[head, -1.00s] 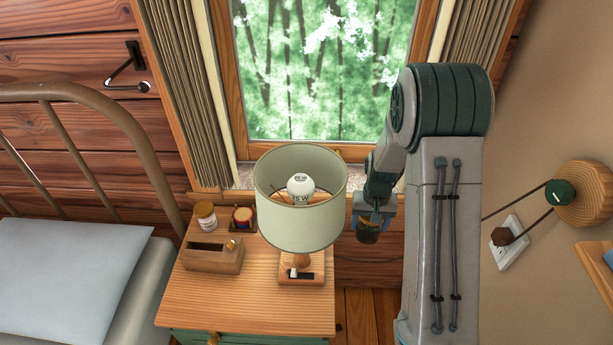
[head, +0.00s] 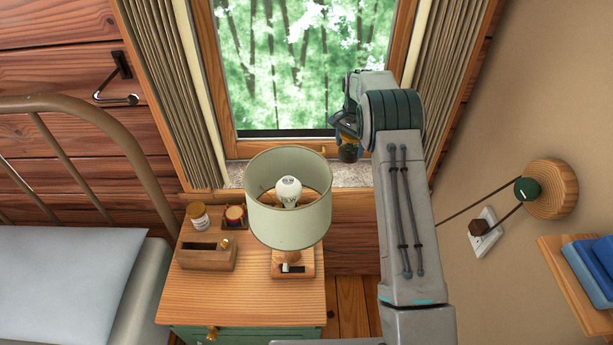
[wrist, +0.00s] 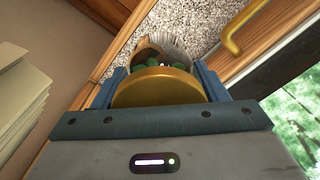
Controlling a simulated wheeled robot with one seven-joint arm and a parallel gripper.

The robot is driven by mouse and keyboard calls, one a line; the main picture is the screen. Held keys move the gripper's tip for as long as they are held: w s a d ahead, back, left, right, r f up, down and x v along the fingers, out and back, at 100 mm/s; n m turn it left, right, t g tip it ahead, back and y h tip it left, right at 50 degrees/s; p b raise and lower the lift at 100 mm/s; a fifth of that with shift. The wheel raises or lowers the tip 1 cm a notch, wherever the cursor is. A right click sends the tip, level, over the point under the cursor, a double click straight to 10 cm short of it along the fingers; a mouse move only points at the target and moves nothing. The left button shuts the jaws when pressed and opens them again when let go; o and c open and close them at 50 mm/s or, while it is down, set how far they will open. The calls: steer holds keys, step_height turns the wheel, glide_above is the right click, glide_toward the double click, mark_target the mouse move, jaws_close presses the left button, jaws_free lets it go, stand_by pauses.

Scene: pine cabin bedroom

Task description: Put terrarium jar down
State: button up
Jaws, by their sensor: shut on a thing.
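The terrarium jar (wrist: 157,88) has a gold lid, with clear glass and green plants showing beyond it in the wrist view. In the head view the jar (head: 349,153) is a small dark shape in front of the lower window, by the right part of the sill. My gripper (wrist: 160,82) is shut on the jar, with one blue finger on each side of the lid. In the head view my gripper (head: 346,138) is partly hidden by my arm. The speckled stone window sill (wrist: 193,25) lies beyond the jar. I cannot tell whether the jar touches it.
A green-shaded lamp (head: 288,220) stands on the nightstand (head: 220,297), left of my arm, beside a wooden box (head: 205,258) and small jars. A brass window handle (wrist: 232,40) is close to the gripper. Curtains (head: 455,90) flank the window. A wall shelf (head: 565,275) is at right.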

steer(key=f, duration=0.5)
steer(key=f+p, duration=0.1)
steer(key=f, duration=0.3)
steer(key=shift+w+f, duration=0.2)
steer(key=shift+f, duration=0.15)
steer(key=shift+f, duration=0.2)
steer(key=o, duration=1.3)
steer(key=shift+r, duration=0.1)
